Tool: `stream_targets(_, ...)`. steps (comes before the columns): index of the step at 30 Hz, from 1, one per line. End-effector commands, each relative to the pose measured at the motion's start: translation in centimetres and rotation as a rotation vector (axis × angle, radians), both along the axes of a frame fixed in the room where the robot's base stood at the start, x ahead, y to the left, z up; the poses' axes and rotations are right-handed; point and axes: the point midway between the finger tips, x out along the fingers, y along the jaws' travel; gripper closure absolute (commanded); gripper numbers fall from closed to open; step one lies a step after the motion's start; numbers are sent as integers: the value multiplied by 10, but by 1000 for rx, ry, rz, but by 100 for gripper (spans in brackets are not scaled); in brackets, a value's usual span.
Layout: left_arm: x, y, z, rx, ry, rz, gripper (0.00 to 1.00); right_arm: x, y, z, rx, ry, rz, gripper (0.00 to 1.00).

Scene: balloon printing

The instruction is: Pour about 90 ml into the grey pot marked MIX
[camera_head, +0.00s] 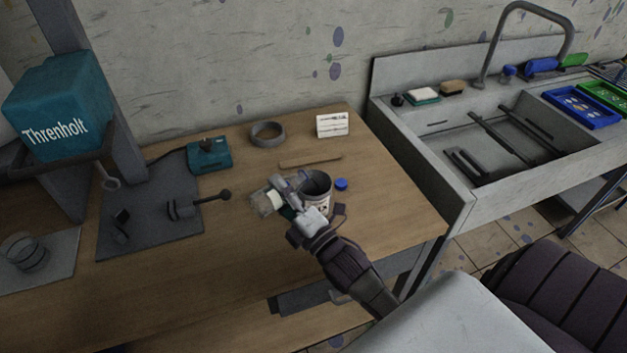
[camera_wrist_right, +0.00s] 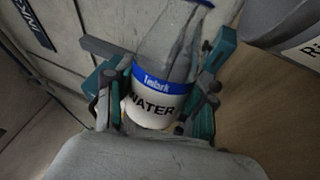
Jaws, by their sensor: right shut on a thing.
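My right gripper (camera_head: 291,197) is shut on a clear bottle (camera_head: 264,203) with a white label. In the right wrist view the bottle (camera_wrist_right: 166,75) sits between the fingers (camera_wrist_right: 160,100), and its label reads WATER under a blue band. The bottle looks tilted; its mouth is cut off in the wrist view. A grey pot (camera_head: 318,184) with a dark inside and a white label stands right beside the gripper. In the wrist view part of a grey pot (camera_wrist_right: 290,22) shows a label starting with R. I cannot read MIX anywhere. My left gripper is out of view.
A blue cap (camera_head: 341,184) lies right of the pot. A wooden stick (camera_head: 310,161), a grey ring-shaped dish (camera_head: 268,134), a white card (camera_head: 332,125) and a teal box (camera_head: 208,157) are behind. A dark mat (camera_head: 150,235) is left; a sink (camera_head: 490,150) is right. The front right tabletop is clear.

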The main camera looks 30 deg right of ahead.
Motion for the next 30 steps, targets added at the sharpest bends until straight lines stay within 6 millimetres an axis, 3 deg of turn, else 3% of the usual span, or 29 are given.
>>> stream_targets(30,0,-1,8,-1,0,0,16,-2,5,6,62,9,0,85)
